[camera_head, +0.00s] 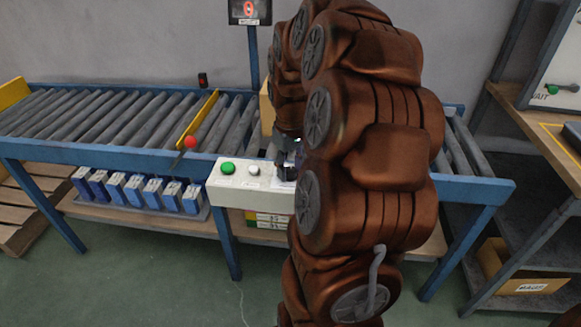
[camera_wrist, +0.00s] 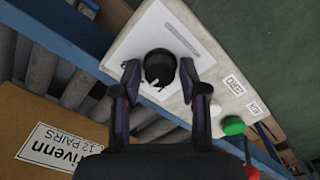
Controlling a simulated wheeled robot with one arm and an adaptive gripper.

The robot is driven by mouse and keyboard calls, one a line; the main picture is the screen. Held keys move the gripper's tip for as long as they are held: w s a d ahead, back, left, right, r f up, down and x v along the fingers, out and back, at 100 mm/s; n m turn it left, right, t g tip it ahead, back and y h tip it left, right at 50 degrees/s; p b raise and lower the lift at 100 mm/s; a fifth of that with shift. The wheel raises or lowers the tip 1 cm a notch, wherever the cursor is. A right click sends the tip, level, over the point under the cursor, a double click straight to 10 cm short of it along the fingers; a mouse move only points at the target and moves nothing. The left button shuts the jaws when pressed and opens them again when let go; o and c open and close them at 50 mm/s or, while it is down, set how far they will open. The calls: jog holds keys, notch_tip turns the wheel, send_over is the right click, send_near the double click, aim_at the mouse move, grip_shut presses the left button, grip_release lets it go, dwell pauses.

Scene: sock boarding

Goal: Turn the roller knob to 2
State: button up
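The black roller knob (camera_wrist: 160,68) sits on the white control panel (camera_wrist: 128,48), beside a printed scale strip whose marks are too small to read. A small white mark shows on the knob's lower-left side. My gripper (camera_wrist: 160,75) points down at the panel with one fingertip on each side of the knob. The fingers are apart, with what looks like a narrow gap to the knob; contact is not clear. In the head view, my gripper (camera_head: 287,158) is over the right end of the panel (camera_head: 225,198), and my arm partly hides that area.
A green button (camera_head: 228,168) and a white button (camera_head: 253,170) are left of my gripper. A roller conveyor (camera_head: 120,115) with a red-ball lever (camera_head: 190,142) lies behind. A cardboard box (camera_wrist: 40,115) is close to my gripper. A display (camera_head: 249,10) shows a red 0.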

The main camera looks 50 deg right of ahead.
aim_at(290, 169)
jog(key=shift+o, duration=1.4)
notch_tip(290, 169, up, 12)
